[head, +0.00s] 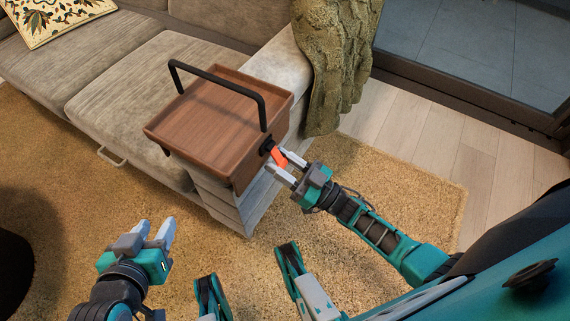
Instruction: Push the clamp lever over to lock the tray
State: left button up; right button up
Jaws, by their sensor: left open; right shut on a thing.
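A brown wooden tray (200,122) with a tall black handle (215,82) sits over the arm of the sofa. On its right side, near the foot of the handle, is the clamp lever (279,156), with an orange grip and a black pivot. My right gripper (281,164) is at the lever, its fingers shut on the orange part. My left gripper (160,232) is open and empty, low on the left above the rug, well apart from the tray. The lever's far end is partly hidden by the fingers.
The grey sofa (130,75) fills the upper left, with a patterned cushion (50,15). A green knitted throw (335,65) hangs over the sofa arm just right of the tray. The shag rug (400,195) and wooden floor (400,125) are clear to the right.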

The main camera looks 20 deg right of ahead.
pick_arm(q)
jog(key=shift+f, duration=0.1)
pick_arm(e)
jog(key=shift+w, duration=0.1)
pick_arm(q)
jog(key=shift+s+f, duration=0.25)
jog(key=shift+s, duration=0.1)
pick_arm(e)
jog(key=o, duration=1)
pick_arm(q)
jog(key=shift+w+a, duration=0.1)
jog(key=shift+w, duration=0.05)
pick_arm(e)
jog(key=shift+s+d+f, duration=0.1)
jog(key=shift+s+f, duration=0.05)
jog(key=shift+s, duration=0.05)
pick_arm(q)
jog(key=shift+s+a+r+p, duration=0.25)
jog(key=shift+r+p, duration=0.15)
jog(key=shift+p, duration=0.55)
pick_arm(e)
jog(key=shift+s+d+f, duration=0.1)
jog(key=shift+s+d, duration=1.2)
jog(key=shift+s, duration=0.35)
jog(key=shift+s+d+r, duration=0.1)
jog(key=shift+s+d, duration=1.2)
jog(key=shift+s, duration=0.4)
jog(key=shift+s+d+f, duration=0.1)
jog(key=shift+s+d, duration=1.2)
jog(key=shift+s, duration=0.35)
